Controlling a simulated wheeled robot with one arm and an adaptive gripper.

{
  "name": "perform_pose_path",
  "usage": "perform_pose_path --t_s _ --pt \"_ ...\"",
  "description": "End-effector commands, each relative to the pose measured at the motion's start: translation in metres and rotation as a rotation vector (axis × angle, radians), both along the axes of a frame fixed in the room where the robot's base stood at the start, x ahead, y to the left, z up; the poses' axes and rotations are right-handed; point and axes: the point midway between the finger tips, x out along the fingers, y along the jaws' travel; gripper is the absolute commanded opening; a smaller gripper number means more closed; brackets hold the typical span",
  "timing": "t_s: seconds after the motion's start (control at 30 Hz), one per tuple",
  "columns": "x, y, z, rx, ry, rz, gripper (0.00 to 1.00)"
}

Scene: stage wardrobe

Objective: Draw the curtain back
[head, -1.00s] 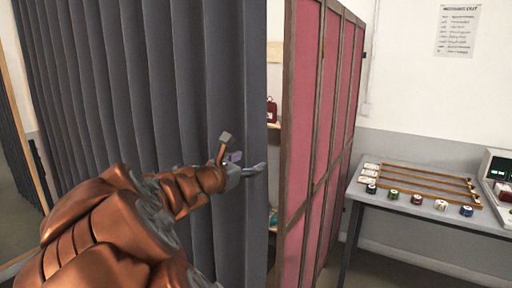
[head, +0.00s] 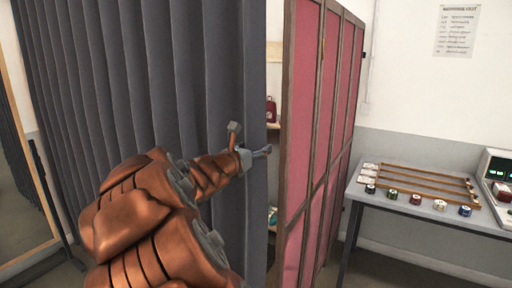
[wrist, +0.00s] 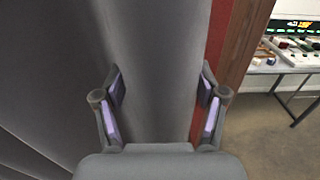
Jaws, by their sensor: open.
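The grey pleated curtain (head: 140,85) hangs from the top left of the head view to its free right edge, near the middle. It is drawn across most of what lies behind it. My gripper (head: 262,151) is at that right edge, about halfway up the picture. In the wrist view, my gripper (wrist: 160,100) is open, with its two pads apart. The curtain (wrist: 150,60) fills the space ahead and between the pads. Whether either pad touches the cloth I cannot tell.
A pink folding screen with a wooden frame (head: 305,130) stands just right of the curtain's edge. A narrow gap shows shelves with a red bag (head: 271,110). A table (head: 412,207) with several small spools stands at right. A mirror frame (head: 14,130) is at far left.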

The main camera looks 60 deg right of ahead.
Motion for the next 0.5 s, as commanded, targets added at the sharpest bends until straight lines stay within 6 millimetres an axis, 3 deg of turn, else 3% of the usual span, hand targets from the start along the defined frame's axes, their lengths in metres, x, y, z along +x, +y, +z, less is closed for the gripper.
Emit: perform_pose_path --t_s 0.37,0.5 --pt "-0.0001 -0.0041 0.0001 0.000 0.000 0.000 0.71" --pt "-0.0001 -0.0040 -0.0001 0.000 0.000 0.000 0.56"
